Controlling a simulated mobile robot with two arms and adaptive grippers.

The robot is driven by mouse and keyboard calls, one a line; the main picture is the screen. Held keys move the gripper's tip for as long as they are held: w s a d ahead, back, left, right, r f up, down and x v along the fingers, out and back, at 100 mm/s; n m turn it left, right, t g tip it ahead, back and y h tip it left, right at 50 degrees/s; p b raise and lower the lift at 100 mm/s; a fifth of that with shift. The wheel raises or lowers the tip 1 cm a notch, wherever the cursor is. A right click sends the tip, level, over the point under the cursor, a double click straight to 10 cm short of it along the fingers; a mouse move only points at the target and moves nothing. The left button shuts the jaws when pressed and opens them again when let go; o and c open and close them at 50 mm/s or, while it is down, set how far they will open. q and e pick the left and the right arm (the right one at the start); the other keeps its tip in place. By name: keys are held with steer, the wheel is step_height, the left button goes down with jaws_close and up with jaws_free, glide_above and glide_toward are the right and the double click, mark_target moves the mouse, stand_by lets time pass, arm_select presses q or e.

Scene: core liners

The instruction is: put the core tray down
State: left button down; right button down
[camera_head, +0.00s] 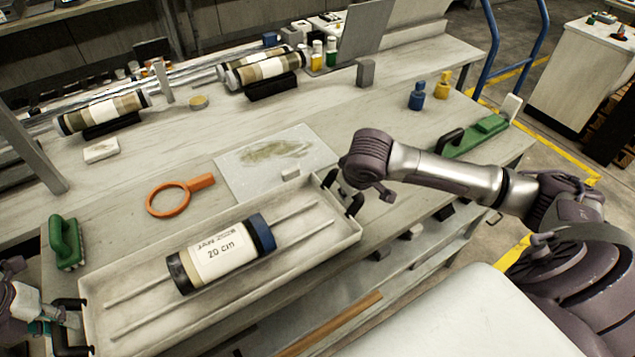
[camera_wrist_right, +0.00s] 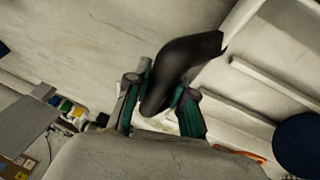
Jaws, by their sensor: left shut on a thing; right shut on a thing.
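The core tray (camera_head: 350,236) is a long pale tray with two rails inside and a black handle at each end. My left gripper (camera_head: 50,326) is at the left end, shut on the black left handle (camera_head: 70,338). My right gripper (camera_head: 354,192) is at the far right end; the right wrist view shows its teal fingers (camera_wrist_right: 163,108) shut around the black right handle (camera_wrist_right: 180,72). The tray is at the bench's front; I cannot tell whether its underside touches the bench.
An orange magnifier (camera_head: 168,198), a stained pale sheet (camera_head: 245,178) and a green brush (camera_head: 66,242) lie just behind the tray. More core liners (camera_head: 262,70) lie at the back. A green tool (camera_head: 475,137) is to the right. Open bench shows between them.

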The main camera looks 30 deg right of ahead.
arm_select(q)
steer(key=c, duration=1.4)
jaws_free()
steer(key=shift+d+f, duration=0.1)
steer(key=shift+f, duration=0.25)
steer(key=shift+c, duration=0.2)
arm_select(e)
steer(key=c, duration=1.5)
jaws_free()
steer(key=shift+a+f, duration=0.1)
steer(key=shift+f, duration=0.25)
arm_select(q)
steer(key=o, duration=0.4)
steer(key=shift+s+r, duration=0.1)
steer(key=shift+r, duration=0.1)
arm_select(e)
steer(key=o, duration=0.5)
steer(key=shift+s+r, duration=0.1)
steer(key=shift+r, duration=0.1)
arm_select(q)
steer(key=shift+o, duration=0.2)
steer(key=shift+r, duration=0.1)
step_height(320, 180, up, 8)
steer(key=a, duration=0.1)
steer(key=shift+a+f, duration=0.2)
steer(key=shift+a, duration=0.1)
arm_select(e)
steer(key=v, duration=1.2)
steer(key=shift+f, duration=0.1)
